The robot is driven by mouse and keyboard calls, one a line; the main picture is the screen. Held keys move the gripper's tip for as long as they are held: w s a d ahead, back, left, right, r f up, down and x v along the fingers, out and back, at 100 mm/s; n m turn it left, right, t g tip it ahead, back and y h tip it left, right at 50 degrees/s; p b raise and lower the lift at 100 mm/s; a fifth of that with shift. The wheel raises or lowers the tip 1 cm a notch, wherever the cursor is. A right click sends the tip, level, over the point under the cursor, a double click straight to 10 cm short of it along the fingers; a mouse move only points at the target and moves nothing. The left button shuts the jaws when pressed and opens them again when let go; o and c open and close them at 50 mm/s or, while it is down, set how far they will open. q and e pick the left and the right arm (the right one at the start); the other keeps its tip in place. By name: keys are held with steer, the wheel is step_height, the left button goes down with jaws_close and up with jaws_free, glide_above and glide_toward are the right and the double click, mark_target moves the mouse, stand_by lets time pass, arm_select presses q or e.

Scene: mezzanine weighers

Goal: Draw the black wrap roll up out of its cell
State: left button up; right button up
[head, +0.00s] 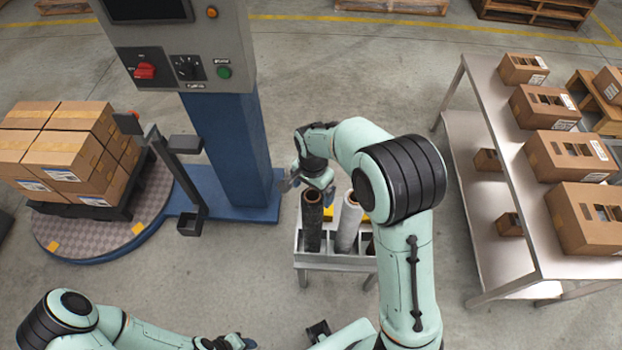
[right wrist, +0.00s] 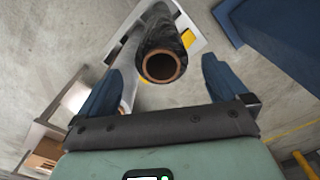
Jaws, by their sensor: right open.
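The black wrap roll (head: 312,228) stands upright in a cell of the grey rack (head: 340,262), its brown core end facing up. In the right wrist view the black roll (right wrist: 165,40) shows its open core end between my fingers. My right gripper (head: 307,189) is open at the top of the black roll; its blue fingers (right wrist: 161,66) lie on either side of the roll's end with visible gaps. My left gripper (head: 230,343) is low at the bottom edge, away from the rack, and its jaws are unclear.
A pale wrap roll (head: 347,228) stands close beside the black one, with yellow parts behind. The wrapper's blue column (head: 228,140) is left of the rack, near a turntable (head: 110,240) with stacked cartons (head: 70,150). A steel table (head: 500,150) with boxes stands right.

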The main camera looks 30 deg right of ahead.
mark_target(313, 196)
step_height(313, 196, down, 6)
steer(key=shift+f+b, duration=0.2)
steer(key=shift+b, duration=0.15)
steer(key=shift+w+f, duration=0.1)
steer(key=shift+f, duration=0.7)
